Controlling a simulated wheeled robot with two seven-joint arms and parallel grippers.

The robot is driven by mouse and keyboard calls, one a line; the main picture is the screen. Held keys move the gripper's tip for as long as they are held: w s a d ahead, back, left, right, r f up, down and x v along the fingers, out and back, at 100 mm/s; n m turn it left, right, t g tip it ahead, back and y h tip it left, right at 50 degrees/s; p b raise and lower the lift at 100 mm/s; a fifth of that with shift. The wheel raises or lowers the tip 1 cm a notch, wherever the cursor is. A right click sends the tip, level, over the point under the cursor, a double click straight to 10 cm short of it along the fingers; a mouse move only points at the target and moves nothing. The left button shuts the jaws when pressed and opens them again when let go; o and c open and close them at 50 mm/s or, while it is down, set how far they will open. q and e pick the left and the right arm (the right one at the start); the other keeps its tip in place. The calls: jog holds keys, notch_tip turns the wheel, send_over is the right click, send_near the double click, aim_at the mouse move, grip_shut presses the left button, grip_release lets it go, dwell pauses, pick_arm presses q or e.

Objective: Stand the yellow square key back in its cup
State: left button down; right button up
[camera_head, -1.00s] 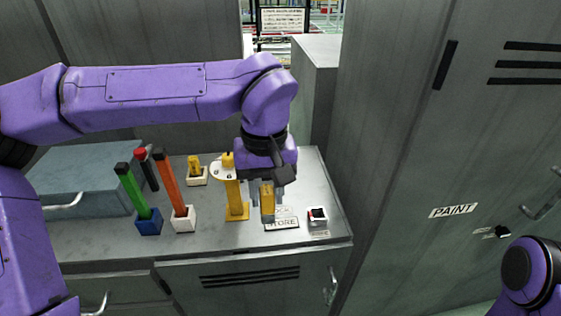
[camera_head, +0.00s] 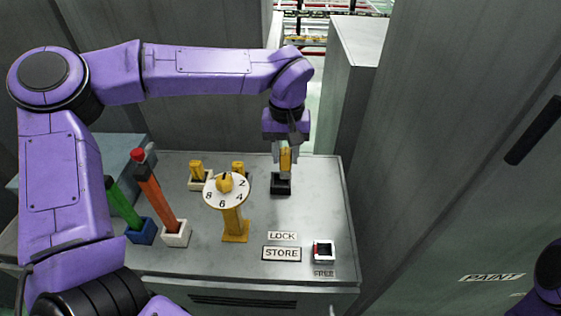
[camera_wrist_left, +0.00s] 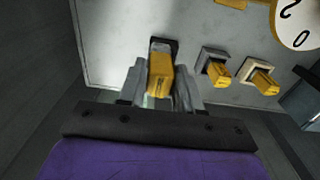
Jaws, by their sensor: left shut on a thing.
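My left gripper (camera_head: 284,172) is shut on a yellow square key (camera_head: 285,160), held upright at the black cup (camera_head: 281,187) toward the back right of the bench. The key's lower end meets the cup's opening in this view; I cannot tell how deep it sits. In the left wrist view the key (camera_wrist_left: 160,73) is between the two fingers, with the dark cup (camera_wrist_left: 164,44) just beyond it. Two other yellow keys stand in their cups: one in a cream cup (camera_head: 197,184), one partly hidden behind the dial. My right gripper is out of view.
A numbered dial on a yellow post (camera_head: 235,222) stands left of my gripper. Green (camera_head: 122,205) and orange (camera_head: 157,197) handles lean further left. A tall cabinet (camera_head: 440,150) is at right.

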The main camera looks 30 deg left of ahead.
aim_at(281, 166)
pick_arm(q)
jog(key=w+a+f, duration=0.1)
jog(key=f, duration=0.1)
jog(key=w+a+f, duration=0.1)
jog(key=f, duration=0.2)
jog(key=w+a+f+p, duration=0.1)
jog(key=f, duration=0.2)
jog(key=shift+w+f, duration=0.2)
jog(key=shift+f, duration=0.1)
jog(key=shift+d, duration=0.1)
jog(key=shift+s+f, duration=0.1)
jog(key=shift+s, duration=0.05)
jog(key=c, duration=0.8)
grip_release()
notch_tip(281, 166, up, 12)
jog(key=shift+r+b, duration=0.2)
jog(key=shift+b, duration=0.15)
